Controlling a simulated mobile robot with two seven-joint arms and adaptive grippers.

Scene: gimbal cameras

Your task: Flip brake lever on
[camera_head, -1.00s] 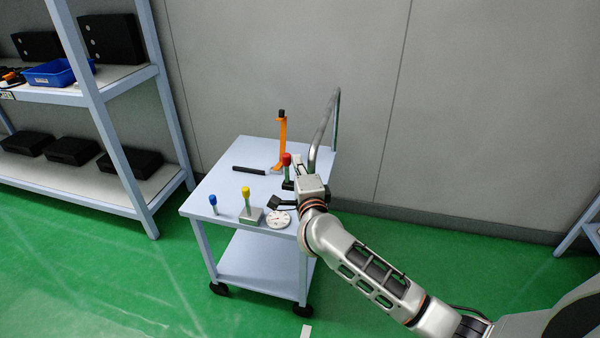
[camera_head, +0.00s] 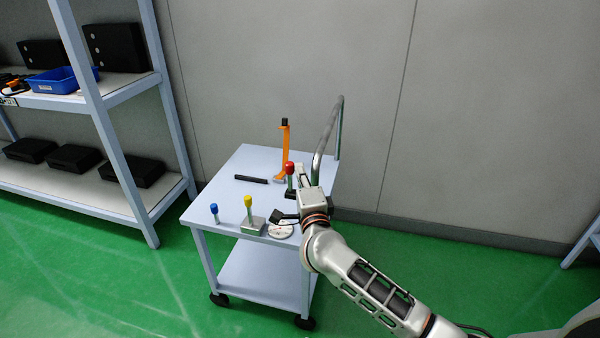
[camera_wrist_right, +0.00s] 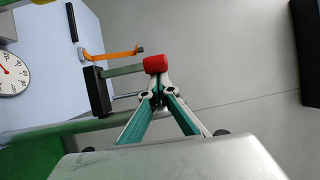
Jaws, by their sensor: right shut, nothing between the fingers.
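A lever with a red knob (camera_head: 289,168) stands upright near the right edge of a cart top. In the right wrist view, its red knob (camera_wrist_right: 155,64) is just beyond my fingertips, with its stem running left to a dark base (camera_wrist_right: 98,91). My right gripper (camera_wrist_right: 158,87) is shut and empty, close to the knob; I cannot tell whether they touch. In the head view, the right gripper (camera_head: 301,172) is just right of the red-knobbed lever. An orange lever (camera_head: 284,150) with a black tip stands behind it. No label shows which lever is the brake. My left gripper is not in view.
The cart top (camera_head: 215,192) also holds a yellow-knobbed lever (camera_head: 248,203), a blue-knobbed lever (camera_head: 214,209), a round dial (camera_head: 281,231) and a black bar (camera_head: 251,179). A metal handrail (camera_head: 325,140) rises at the right. Shelving (camera_head: 150,70) stands left; a wall is behind.

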